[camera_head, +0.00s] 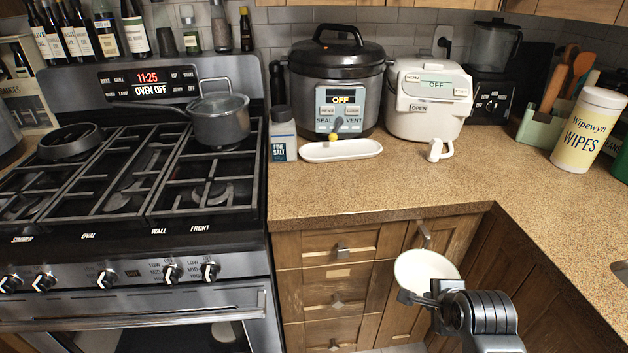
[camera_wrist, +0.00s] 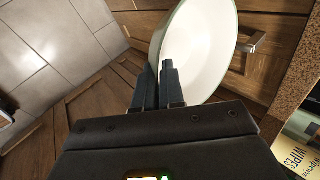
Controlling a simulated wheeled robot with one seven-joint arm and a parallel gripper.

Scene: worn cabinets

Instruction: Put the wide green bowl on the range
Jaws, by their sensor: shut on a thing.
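The wide bowl (camera_head: 428,268) shows a pale, cream-white inside and is held tilted in front of the wooden cabinets, below the countertop edge. In the wrist view the bowl (camera_wrist: 205,50) shows a thin green rim and fills the top middle. My gripper (camera_head: 424,297) is shut on the bowl's wall at its near side; its fingers (camera_wrist: 158,85) show one on each side of the rim. The range (camera_head: 130,180) stands at the left, with black grates and several knobs. My gripper and the bowl are to the right of it and lower than its top.
A lidded pot (camera_head: 220,118) stands on the range's back right, and a dark ring-shaped pan (camera_head: 70,140) at the back left. The front grates are clear. A salt container (camera_head: 283,135) and white dish (camera_head: 341,151) sit on the counter (camera_head: 400,185) near the range.

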